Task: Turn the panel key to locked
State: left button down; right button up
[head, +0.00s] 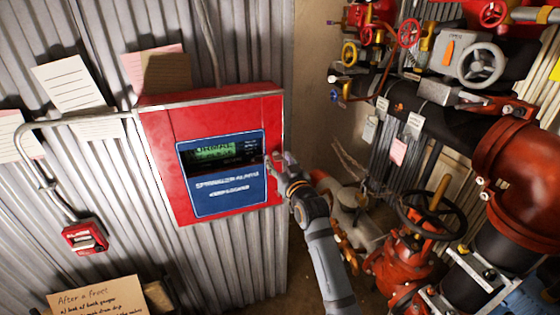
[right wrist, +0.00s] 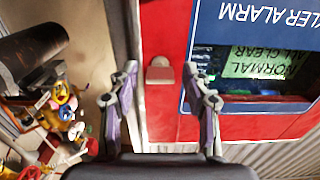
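The red alarm panel (head: 160,150) hangs on the corrugated wall, with a blue face plate (head: 215,203) and a lit green display (head: 213,150). My right gripper (head: 272,163) is at the panel's right edge in the head view. In the right wrist view, which is upside down, the gripper (right wrist: 160,78) is open. A small reddish key-like piece (right wrist: 160,73) on the panel lies between its fingertips, with a gap on each side. I cannot tell which position it points to. In the head view the gripper hides it. My left gripper is not in view.
Red pipes (head: 520,165) and a black handwheel (head: 432,213) stand to the right of the panel. A small red pull box (head: 85,237) is on the wall at lower left, with conduit running above it. Paper notes (head: 68,84) hang at upper left.

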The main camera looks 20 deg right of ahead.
grip_shut()
jog(key=shift+n, duration=0.3)
jog(key=n+p, duration=0.1)
jog(key=n, duration=0.2)
jog(key=shift+n, duration=0.3)
jog(key=n, duration=0.4)
jog(key=shift+n, duration=0.3)
jog(key=n, duration=0.9)
